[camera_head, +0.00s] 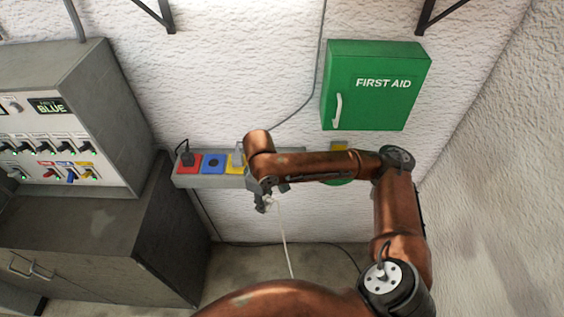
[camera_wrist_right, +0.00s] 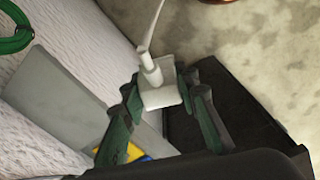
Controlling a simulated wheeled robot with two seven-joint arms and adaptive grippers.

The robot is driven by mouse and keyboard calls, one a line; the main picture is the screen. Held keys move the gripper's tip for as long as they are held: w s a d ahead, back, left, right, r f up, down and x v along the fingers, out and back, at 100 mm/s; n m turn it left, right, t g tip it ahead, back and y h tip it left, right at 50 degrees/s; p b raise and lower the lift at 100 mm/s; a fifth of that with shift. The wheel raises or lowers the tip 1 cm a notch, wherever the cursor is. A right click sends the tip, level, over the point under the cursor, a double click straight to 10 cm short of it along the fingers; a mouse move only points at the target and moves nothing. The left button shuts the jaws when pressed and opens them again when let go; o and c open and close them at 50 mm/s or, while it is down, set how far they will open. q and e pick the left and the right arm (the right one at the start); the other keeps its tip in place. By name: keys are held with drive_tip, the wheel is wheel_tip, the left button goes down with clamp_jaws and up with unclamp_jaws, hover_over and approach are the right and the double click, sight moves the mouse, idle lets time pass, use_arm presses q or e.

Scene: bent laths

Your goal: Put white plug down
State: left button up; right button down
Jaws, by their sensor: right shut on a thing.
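The white plug (camera_wrist_right: 159,84) is between the fingers of my right gripper (camera_wrist_right: 160,100) in the right wrist view, with its white cord running up from it. In the head view my right gripper (camera_head: 265,201) hangs in front of the wall, just below the front of the socket strip, and the white cord (camera_head: 281,235) drops from it toward the floor. The plug itself is mostly hidden there. It is held clear of the floor. My left gripper does not show.
The grey socket strip (camera_head: 214,182) on the wall has red (camera_head: 189,169), blue (camera_head: 213,164) and yellow sockets; a black plug (camera_head: 186,157) sits in the red one. A grey control cabinet (camera_head: 70,120) stands left. A green first aid box (camera_head: 375,85) hangs above right.

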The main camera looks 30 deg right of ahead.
drive_tip(key=w+d+r+n+p, duration=0.3)
drive_tip(key=w+r+n+p, duration=0.5)
drive_tip(key=n, duration=1)
drive_tip(key=w+d+f, duration=0.2)
drive_tip(key=d, duration=0.2)
drive_tip(key=w+d+f+p, duration=0.1)
drive_tip(key=w+d+f, duration=0.1)
drive_tip(key=d+f, duration=0.1)
drive_tip(key=w+d+f+p, duration=0.1)
drive_tip(key=w+d+f, duration=0.2)
drive_tip(key=d, duration=0.2)
drive_tip(key=shift+d, duration=0.1)
drive_tip(key=shift+w+d+f, duration=0.15)
drive_tip(key=shift+d+f, duration=0.15)
drive_tip(key=shift+f, duration=0.1)
wheel_tip(320, 180, down, 3)
drive_tip(key=shift+r+p, duration=0.1)
drive_tip(key=shift+p, duration=0.65)
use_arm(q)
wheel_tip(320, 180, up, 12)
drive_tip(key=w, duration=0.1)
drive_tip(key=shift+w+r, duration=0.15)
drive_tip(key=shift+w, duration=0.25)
use_arm(e)
drive_tip(key=shift+f, duration=0.2)
drive_tip(key=shift+f, duration=0.35)
